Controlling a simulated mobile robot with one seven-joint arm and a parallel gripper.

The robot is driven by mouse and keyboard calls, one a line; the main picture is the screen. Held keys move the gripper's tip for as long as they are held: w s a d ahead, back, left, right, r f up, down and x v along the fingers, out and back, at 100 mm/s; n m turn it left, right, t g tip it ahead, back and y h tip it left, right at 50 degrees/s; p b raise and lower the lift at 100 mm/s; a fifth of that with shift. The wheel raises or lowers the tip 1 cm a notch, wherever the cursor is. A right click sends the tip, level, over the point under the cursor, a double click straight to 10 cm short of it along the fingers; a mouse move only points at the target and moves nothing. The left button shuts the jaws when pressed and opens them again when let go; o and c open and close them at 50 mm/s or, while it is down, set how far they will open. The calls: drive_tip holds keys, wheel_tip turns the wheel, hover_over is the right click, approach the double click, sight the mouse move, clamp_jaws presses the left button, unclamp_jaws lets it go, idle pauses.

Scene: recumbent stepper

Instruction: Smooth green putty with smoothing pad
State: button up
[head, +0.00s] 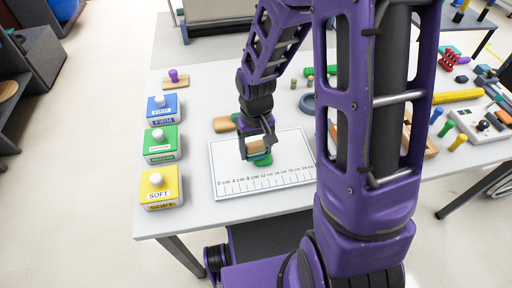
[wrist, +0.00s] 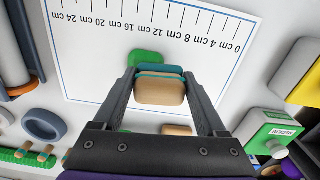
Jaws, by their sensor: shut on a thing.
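The green putty (head: 264,160) lies on the white measuring board (head: 228,170), partly hidden under the pad; it also shows in the wrist view (wrist: 144,58). The smoothing pad (wrist: 160,92) is a tan block with a teal layer on its far side; in the head view (head: 257,146) it is partly covered by the fingers. My gripper (wrist: 160,78) is shut on the pad, one finger on each side. In the head view my gripper (head: 259,140) is low over the board, with the pad right at the putty. I cannot tell whether they touch.
Yellow (head: 160,188), green (head: 162,145) and blue (head: 163,110) tubs line the table's left side. A tan wooden piece (head: 223,124) lies behind the board, and a grey-blue ring (wrist: 44,125) lies nearby. The board's front is clear. My arm hides part of the table's right side.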

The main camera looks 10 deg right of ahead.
sight(272, 157)
drive_tip(key=shift+f+b, duration=0.4)
drive_tip(key=shift+f, duration=0.1)
idle(0.4)
drive_tip(key=shift+d, duration=0.1)
drive_tip(key=shift+d+p, duration=0.55)
drive_tip(key=shift+d, duration=1.6)
drive_tip(key=shift+w+d, duration=0.15)
drive_tip(key=shift+w, duration=0.2)
drive_tip(key=shift+w+a+b, duration=0.15)
drive_tip(key=shift+a+b, duration=0.2)
drive_tip(key=shift+a, duration=1.2)
drive_tip(key=shift+a, duration=0.95)
drive_tip(key=shift+r, duration=0.1)
